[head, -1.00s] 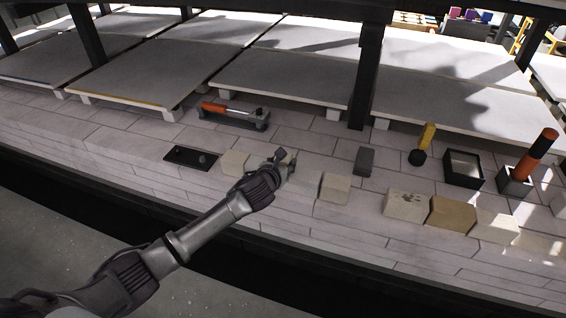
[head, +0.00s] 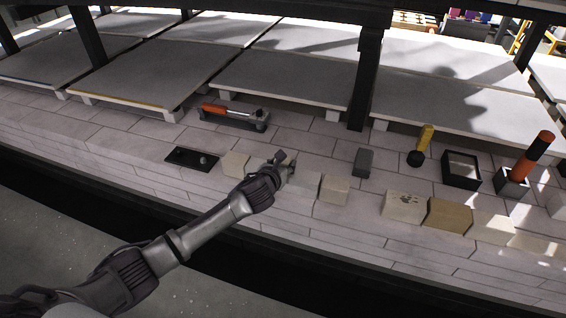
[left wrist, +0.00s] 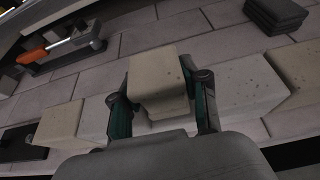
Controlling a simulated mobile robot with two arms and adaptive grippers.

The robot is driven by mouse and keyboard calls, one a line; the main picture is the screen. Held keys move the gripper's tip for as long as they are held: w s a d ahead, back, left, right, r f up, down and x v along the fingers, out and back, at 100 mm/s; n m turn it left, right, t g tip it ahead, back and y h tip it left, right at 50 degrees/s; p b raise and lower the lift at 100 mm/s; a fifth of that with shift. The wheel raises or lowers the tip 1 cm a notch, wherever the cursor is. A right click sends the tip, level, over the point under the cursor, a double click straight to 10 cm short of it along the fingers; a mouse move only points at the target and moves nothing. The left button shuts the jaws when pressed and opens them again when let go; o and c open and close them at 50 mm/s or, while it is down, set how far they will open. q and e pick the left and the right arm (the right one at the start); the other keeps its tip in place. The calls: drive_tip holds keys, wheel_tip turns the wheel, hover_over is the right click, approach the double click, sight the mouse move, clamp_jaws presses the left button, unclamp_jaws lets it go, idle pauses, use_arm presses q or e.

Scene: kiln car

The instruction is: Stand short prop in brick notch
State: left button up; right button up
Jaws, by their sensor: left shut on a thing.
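My left gripper (head: 284,167) is over the row of low bricks at the front of the kiln car. It is shut on a short cream prop (left wrist: 158,78), which stands between the two fingers in the left wrist view. The gripper mostly hides the prop in the head view. A pale brick (left wrist: 240,84) shows on both sides of the fingers; it also shows in the head view (head: 306,184). The notch and the prop's lower end are hidden, so I cannot tell whether they touch. My right gripper is not in view.
Cream blocks stand left (head: 235,164) and right (head: 334,190) of the pale brick. A dark plate (head: 192,159), an orange-handled tool (head: 232,116), a grey block (head: 363,162), a yellow-handled brush (head: 424,142) and a black box (head: 461,170) lie around. Shelf slabs (head: 285,80) stand behind.

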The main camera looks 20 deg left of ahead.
use_arm(q)
drive_tip(key=shift+f, duration=0.15)
idle(0.6)
drive_tip(key=o, duration=1.3)
drive_tip(key=shift+c, duration=0.2)
